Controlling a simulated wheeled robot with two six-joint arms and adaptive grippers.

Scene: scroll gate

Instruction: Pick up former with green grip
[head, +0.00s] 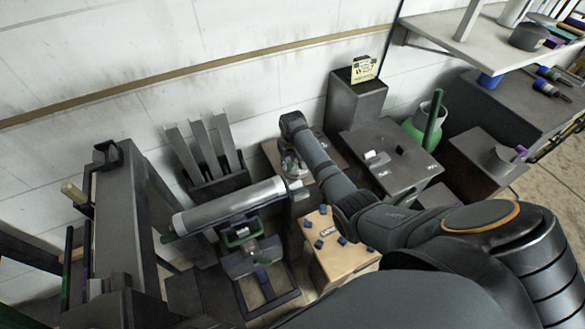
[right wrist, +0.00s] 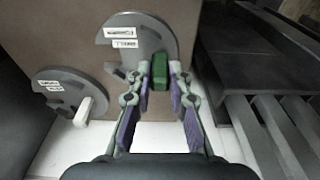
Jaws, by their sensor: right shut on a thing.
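The former with the green grip is a round grey disc (right wrist: 140,38) with white labels in the right wrist view, standing against a brown panel. Its green grip (right wrist: 175,88) sticks out toward my right gripper (right wrist: 166,86). The fingers are shut on the green grip, one at each side. In the head view my right gripper (head: 293,168) reaches down near the end of the silver roller, and the former is mostly hidden there. My left gripper is not in view.
A second grey disc (right wrist: 62,92) with a white grip (right wrist: 86,112) stands to the left. A silver roller (head: 228,206) lies left of the gripper, with grey slats (head: 206,148) behind it. A wooden box (head: 335,262) and a dark table (head: 392,155) stand nearby.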

